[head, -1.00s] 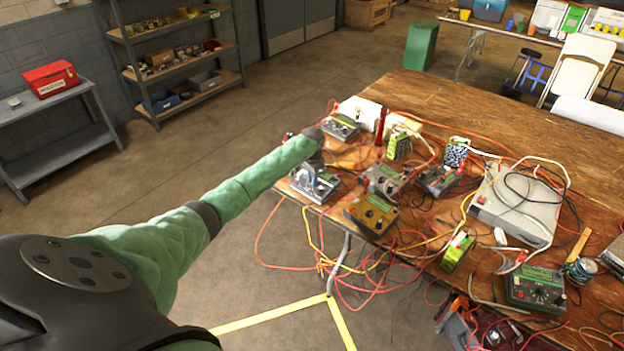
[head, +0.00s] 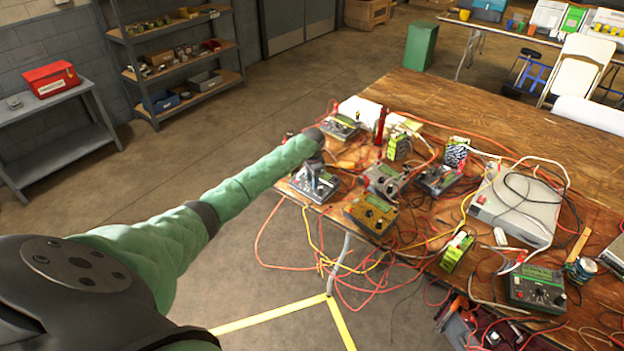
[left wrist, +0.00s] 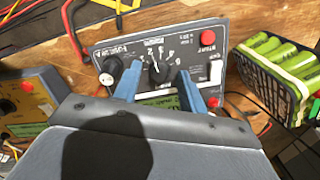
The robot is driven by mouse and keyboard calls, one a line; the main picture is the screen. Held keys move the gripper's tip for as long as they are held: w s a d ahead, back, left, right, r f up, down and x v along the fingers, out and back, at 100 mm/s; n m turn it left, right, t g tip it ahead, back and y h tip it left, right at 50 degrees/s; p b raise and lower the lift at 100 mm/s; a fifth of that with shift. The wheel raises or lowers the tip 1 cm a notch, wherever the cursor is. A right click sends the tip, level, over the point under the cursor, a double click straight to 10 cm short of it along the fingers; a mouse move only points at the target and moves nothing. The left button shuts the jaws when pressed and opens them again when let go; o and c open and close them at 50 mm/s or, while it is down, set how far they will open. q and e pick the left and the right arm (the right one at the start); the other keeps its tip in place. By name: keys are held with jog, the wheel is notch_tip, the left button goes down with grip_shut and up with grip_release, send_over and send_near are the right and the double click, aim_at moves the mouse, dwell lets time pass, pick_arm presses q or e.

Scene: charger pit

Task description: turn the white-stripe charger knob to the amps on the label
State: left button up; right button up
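A dark grey charger (left wrist: 103,53) lies under my left gripper (left wrist: 158,70) in the left wrist view. Its dark round knob (left wrist: 158,68) shows a thin white line and sits between the blue fingertips, inside a ring of small printed marks. The fingers are apart, one on each side of the knob; I cannot tell whether they touch it. The print is upside down and too small to read surely. In the head view the charger (head: 326,191) is at the table's near left edge, partly hidden by my left gripper (head: 313,179). My right gripper is not in view.
A second knob (left wrist: 110,72), a white switch (left wrist: 216,72) and red buttons are on the same panel. A yellow-brown charger (head: 371,213) and a green battery pack (left wrist: 272,68) are close by. Loose cables cross the wooden table (head: 430,105).

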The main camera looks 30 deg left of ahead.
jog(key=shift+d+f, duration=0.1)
pick_arm(q)
jog(key=shift+r, duration=0.2)
jog(key=r+b, duration=0.1)
jog(key=r, duration=0.2)
jog(key=r+b, duration=0.1)
jog(key=r, duration=0.2)
jog(key=shift+s+d+r+b, duration=0.15)
jog(key=shift+d+r+b, duration=0.1)
jog(key=shift+b, duration=0.15)
jog(key=shift+r, duration=0.45)
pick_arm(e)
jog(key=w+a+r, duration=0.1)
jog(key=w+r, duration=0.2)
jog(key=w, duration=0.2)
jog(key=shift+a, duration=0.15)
